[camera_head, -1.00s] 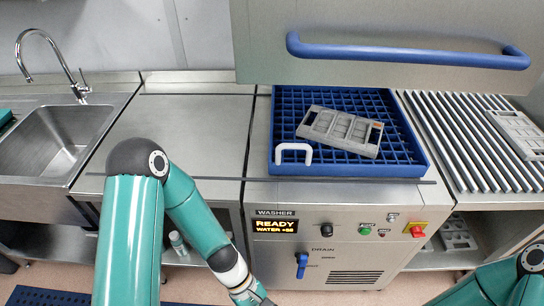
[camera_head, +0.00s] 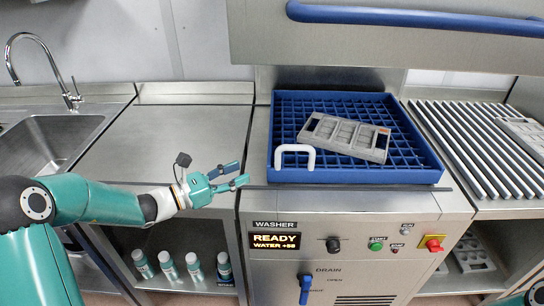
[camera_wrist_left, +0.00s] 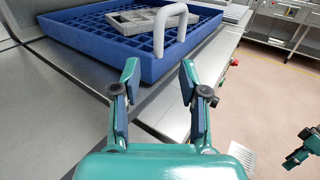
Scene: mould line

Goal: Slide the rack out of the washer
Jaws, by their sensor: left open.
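The blue rack (camera_head: 357,175) sits on the washer (camera_head: 356,215) bed under the raised hood, with a white handle (camera_head: 294,148) at its front left. A grey mould plate (camera_head: 345,137) lies askew in it. My left gripper (camera_head: 243,173) is open and empty, left of the rack and apart from the handle. In the left wrist view, the handle (camera_wrist_left: 168,28) and rack (camera_wrist_left: 110,55) show ahead, beyond the open fingers (camera_wrist_left: 158,80). My right gripper (camera_wrist_left: 298,150) shows small at the right edge of that view; its jaw state is unclear.
The hood's blue bar (camera_head: 415,18) crosses the top. A ribbed drying rack (camera_head: 470,150) stands right of the washer. A bare steel counter (camera_head: 170,140) and sink (camera_head: 45,145) are on the left. Several bottles (camera_head: 168,265) stand on the shelf below.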

